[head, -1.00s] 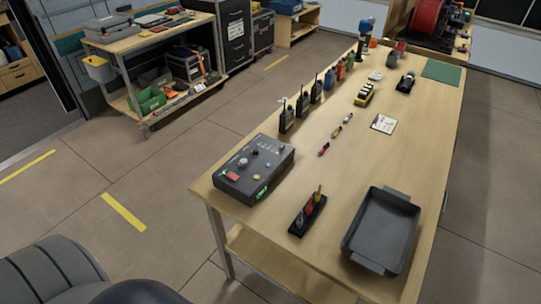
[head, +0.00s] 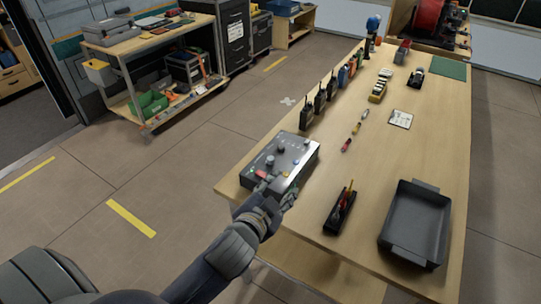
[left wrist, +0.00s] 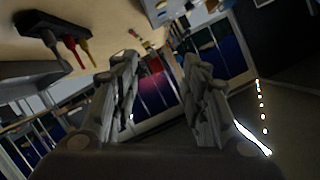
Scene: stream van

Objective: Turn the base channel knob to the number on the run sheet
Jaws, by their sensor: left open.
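The base unit (head: 300,152), a dark grey box, sits at the near left corner of the table. Its top carries a larger round knob (head: 270,160), a dark knob (head: 281,148) and several small coloured controls. I cannot read any numbers or tell which one is the channel knob. A small white sheet with dark print (head: 400,119) lies mid-table, too small to read. My left gripper (head: 277,185) is at the box's near front edge, below the knobs, and hides part of its front. In the left wrist view its fingers (left wrist: 163,75) are apart with nothing between them.
A black holder with coloured-handled tools (head: 339,207) and a grey tray (head: 415,222) stand right of the box. Several radios (head: 320,102) line the table's far left edge. Small coloured pens (head: 356,128) lie mid-table.

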